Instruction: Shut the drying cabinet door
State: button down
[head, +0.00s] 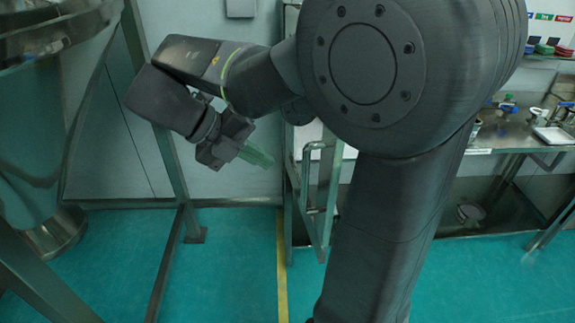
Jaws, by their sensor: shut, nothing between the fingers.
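My gripper (262,158) shows left of the middle of the head view, with pale green fingers that are shut and empty. It points right and slightly down, toward an upright metal frame with a bar-like handle (325,185). A gap shows between the fingertips and this frame in the picture. I cannot tell whether the frame is part of the drying cabinet. No drying cabinet door can be made out for certain. My arm hides much of the middle and right of the view.
A large metal sieve machine (40,120) on a steel stand (170,150) takes up the left. A steel bench (500,142) with a white tray (553,135) and small items stands at the right.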

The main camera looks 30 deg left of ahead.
jog(key=w+d+r+p+x, duration=0.1)
jog(key=r+x, duration=0.1)
jog(key=x, duration=1.1)
jog(key=shift+d, duration=0.3)
jog(key=shift+w+d+r+p, duration=0.1)
jog(key=shift+p, duration=0.2)
